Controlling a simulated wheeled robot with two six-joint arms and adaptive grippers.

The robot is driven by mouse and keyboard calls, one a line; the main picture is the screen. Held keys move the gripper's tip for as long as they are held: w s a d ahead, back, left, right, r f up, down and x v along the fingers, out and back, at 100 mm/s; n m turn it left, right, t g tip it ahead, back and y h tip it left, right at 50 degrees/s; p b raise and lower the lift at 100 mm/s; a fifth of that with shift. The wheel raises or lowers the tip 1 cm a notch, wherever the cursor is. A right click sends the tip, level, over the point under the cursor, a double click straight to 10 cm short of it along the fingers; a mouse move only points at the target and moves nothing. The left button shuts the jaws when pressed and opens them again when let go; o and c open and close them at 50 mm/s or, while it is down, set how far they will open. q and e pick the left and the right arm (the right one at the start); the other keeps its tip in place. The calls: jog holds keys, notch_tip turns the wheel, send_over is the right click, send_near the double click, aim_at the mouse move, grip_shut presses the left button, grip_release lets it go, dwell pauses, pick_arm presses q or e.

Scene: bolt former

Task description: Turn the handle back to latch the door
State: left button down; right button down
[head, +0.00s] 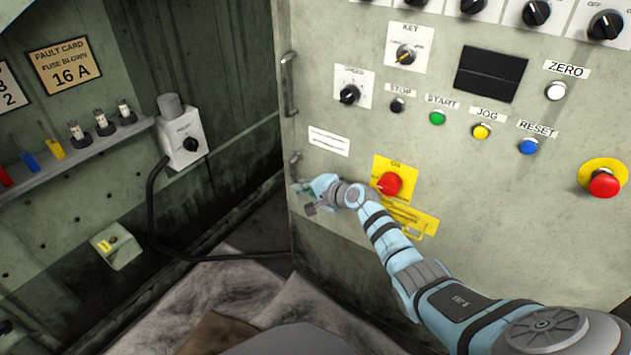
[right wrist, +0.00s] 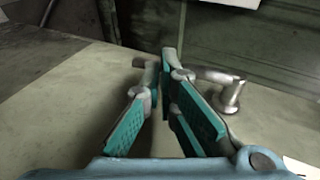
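The grey metal lever handle (right wrist: 229,94) stands on a round post on the green door panel. In the head view the handle (head: 295,164) is small, at the left edge of the door (head: 330,235). My right gripper (head: 309,194) is at that edge, just below the handle. My left gripper is not in view.
The door carries a red button (head: 390,184) on a yellow plate close to my right wrist, plus several knobs and coloured buttons. A vertical grab bar (head: 289,85) is above the handle. Left of the door are a grey switch box (head: 181,138) and black cable (head: 152,205).

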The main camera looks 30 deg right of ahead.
jog(key=shift+w+a+f, duration=0.3)
jog(key=shift+w+f, duration=0.05)
jog(key=shift+f, duration=0.05)
jog(key=shift+d+f, duration=0.1)
dwell(0.3)
jog(key=v, duration=1.2)
jog(key=shift+r, duration=0.25)
jog(key=shift+f, duration=0.1)
